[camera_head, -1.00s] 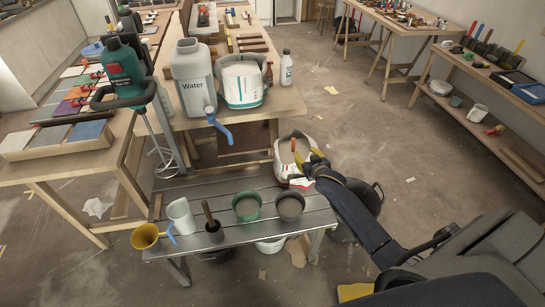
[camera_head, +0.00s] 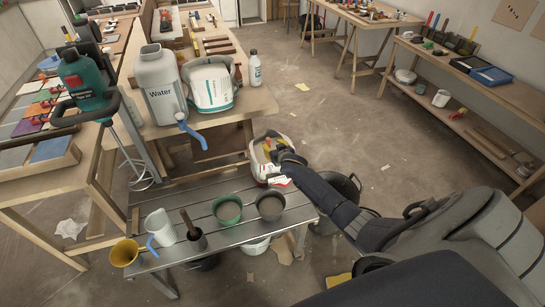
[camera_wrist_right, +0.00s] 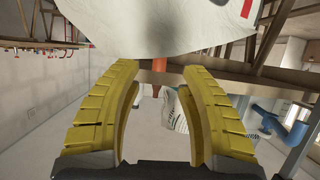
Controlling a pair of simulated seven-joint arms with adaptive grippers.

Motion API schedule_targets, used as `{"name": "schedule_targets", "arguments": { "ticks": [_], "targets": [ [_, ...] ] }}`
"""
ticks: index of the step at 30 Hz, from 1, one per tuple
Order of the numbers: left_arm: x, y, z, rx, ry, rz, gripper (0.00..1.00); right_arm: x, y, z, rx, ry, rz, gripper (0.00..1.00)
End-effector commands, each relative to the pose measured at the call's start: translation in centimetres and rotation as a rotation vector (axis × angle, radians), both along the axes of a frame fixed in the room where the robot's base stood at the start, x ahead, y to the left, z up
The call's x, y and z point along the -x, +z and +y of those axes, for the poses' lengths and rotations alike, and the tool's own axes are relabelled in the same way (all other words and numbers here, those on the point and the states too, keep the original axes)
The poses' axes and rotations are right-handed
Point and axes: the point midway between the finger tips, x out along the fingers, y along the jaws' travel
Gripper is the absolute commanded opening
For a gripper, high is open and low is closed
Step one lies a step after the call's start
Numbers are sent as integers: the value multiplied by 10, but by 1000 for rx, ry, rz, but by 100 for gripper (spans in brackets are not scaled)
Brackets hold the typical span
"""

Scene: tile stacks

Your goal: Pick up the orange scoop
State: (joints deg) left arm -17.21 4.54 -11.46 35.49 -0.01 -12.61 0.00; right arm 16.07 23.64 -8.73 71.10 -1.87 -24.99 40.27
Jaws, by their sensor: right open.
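The orange scoop (camera_wrist_right: 159,65) shows in the right wrist view as a narrow orange handle between the two yellow fingers, near their tips. In the head view it stands at the opening of a white bag (camera_head: 258,172) on the floor behind the grey slatted bench and is mostly covered by my gripper. My right gripper (camera_head: 276,150) is at the bag's mouth. In the right wrist view its fingers (camera_wrist_right: 160,72) are open, apart on either side of the handle. The scoop's lower part is hidden. My left gripper is not in view.
A wooden table with a water canister (camera_head: 160,88) stands behind. A black bin (camera_head: 345,188) is right of the bag.

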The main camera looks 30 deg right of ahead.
Motion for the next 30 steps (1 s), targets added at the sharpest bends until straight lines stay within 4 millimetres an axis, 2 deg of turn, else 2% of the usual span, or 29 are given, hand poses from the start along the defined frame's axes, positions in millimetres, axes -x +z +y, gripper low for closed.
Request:
{"name": "schedule_targets", "arguments": {
  "ticks": [6,14,30],
  "targets": [
    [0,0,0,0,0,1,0,-13,-5,-3,-1,0,-1,41],
    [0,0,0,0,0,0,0,-18,-8,-4,0,0,0,41],
    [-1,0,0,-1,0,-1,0,-57,-24,-13,-1,-2,0,41]
  ]
}}
